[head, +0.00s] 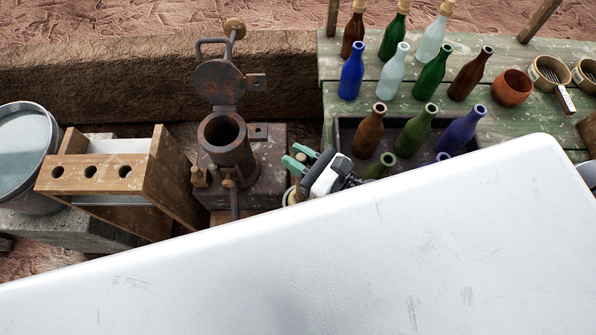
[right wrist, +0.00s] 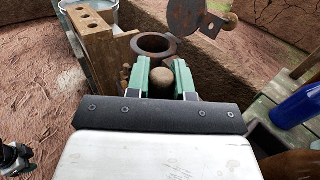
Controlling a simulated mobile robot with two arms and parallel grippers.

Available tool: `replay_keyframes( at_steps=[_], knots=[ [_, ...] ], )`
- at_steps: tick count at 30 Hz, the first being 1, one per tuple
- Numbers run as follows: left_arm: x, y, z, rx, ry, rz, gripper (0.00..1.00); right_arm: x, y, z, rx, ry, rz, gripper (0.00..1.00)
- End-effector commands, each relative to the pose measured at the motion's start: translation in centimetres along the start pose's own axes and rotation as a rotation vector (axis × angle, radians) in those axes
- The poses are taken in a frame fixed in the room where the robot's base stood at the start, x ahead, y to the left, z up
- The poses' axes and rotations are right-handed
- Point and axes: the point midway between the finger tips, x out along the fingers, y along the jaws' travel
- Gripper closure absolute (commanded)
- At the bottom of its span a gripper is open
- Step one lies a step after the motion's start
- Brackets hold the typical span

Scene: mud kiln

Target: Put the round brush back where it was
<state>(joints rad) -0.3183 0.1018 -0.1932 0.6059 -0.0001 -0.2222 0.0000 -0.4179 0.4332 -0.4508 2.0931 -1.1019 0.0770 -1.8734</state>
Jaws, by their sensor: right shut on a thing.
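My right gripper (head: 300,163), with green fingers, is just right of the rusty metal cylinder. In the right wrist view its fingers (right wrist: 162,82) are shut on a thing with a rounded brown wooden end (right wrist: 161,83). This looks like the handle of the round brush; its bristles are hidden. In the head view a pale round part (head: 290,197) shows below the gripper, partly covered. A wooden rack (head: 92,172) with a row of three holes stands to the left. What seems to be my left gripper (right wrist: 16,158) shows small at the right wrist view's lower left edge.
The open rusty cylinder (head: 224,136) with its raised lid (head: 219,82) stands between rack and gripper. A metal bucket (head: 22,150) is far left. Several bottles, a dark tray (head: 343,128) and a clay pot (head: 512,88) crowd the green table (head: 330,72). My white body part covers the foreground.

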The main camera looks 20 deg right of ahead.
Motion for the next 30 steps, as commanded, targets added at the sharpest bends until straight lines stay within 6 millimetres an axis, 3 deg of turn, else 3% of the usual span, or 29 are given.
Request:
replay_keyframes(
  at_steps=[6, 8, 13, 26, 27, 30],
  knots=[
    [0.9, 2.0, -3.5, -0.007, 0.057, 0.025, 0.57, 0.1, 0.0, -2.0, 0.004, -0.002, -0.002, 1.0],
    [1.2, 2.2, -3.9, -0.006, 0.063, 0.027, 0.57, 0.1, 0.0, -3.0, 0.006, 0.0, -0.003, 1.0],
    [1.9, 2.0, -3.3, -0.002, 0.054, 0.025, 0.57, 0.2, 0.0, -5.1, 0.004, -0.001, -0.002, 1.0],
    [2.3, 1.6, -2.1, -0.001, 0.035, 0.019, 0.57, 0.2, 0.0, -5.6, 0.0, -0.002, 0.0, 1.0],
    [2.2, 1.5, -2.1, -0.001, 0.035, 0.019, 0.57, 0.1, 0.0, -5.6, 0.0, -0.001, 0.0, 0.75],
    [2.2, 1.5, -2.1, -0.002, 0.035, 0.018, 0.57, 0.1, 0.0, -5.5, 0.0, -0.001, 0.0, 0.6]
  ],
)
